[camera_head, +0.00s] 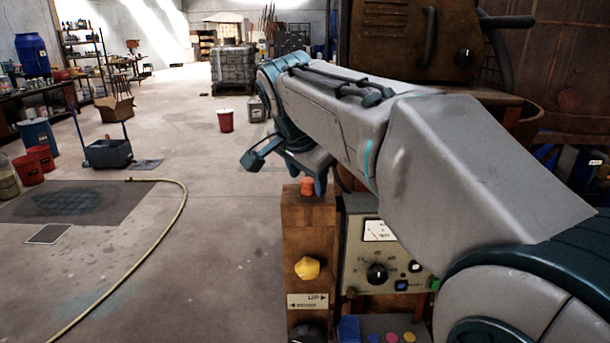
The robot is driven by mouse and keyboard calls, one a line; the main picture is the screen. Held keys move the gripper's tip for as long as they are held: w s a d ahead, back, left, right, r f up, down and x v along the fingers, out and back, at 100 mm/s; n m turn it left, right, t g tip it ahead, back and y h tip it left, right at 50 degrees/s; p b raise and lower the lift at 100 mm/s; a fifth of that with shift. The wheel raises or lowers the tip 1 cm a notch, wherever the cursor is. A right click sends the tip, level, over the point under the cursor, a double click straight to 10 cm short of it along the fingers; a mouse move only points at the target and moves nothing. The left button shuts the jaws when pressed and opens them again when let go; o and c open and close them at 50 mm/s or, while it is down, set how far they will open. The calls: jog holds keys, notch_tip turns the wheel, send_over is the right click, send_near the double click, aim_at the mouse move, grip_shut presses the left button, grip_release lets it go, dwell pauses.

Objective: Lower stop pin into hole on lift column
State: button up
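The rusty brown lift column (295,230) stands upright at the lower middle, with a yellow knob (307,268) and an "UP" arrow label on its front. A short orange-red piece (307,187) sits at the column's top; it may be the stop pin's head, but I cannot tell. No hole is visible. My arm reaches from the lower right over the column. My gripper (319,174) points down just above and behind the column's top, close to the orange-red piece. Its fingers are mostly hidden by the arm, so its opening and any contact cannot be seen.
A grey control box (378,255) with a gauge and dial stands right of the column. Coloured buttons (390,337) lie below it. A large rusty machine (415,40) rises behind my arm. A yellow hose (178,222) curves across the floor at left; much floor there is clear.

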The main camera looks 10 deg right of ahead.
jog(key=v, duration=1.4)
jog(key=shift+d+f, duration=0.15)
jog(key=s+d+f+n+y, duration=0.1)
jog(key=s+f+n, duration=0.3)
jog(key=f, duration=0.6)
jog(key=s+d+f+n+g+y, duration=0.1)
jog(key=s+f+n, duration=0.2)
jog(key=f, duration=0.8)
jog(key=s+d+f+n+g, duration=0.1)
jog(key=s+f+n, duration=0.3)
jog(key=f, duration=0.7)
jog(key=s, duration=0.2)
jog(key=shift+s+d+n+y, duration=0.3)
jog(key=shift+d+y, duration=0.05)
jog(key=shift+y, duration=0.05)
jog(key=shift+f, duration=0.1)
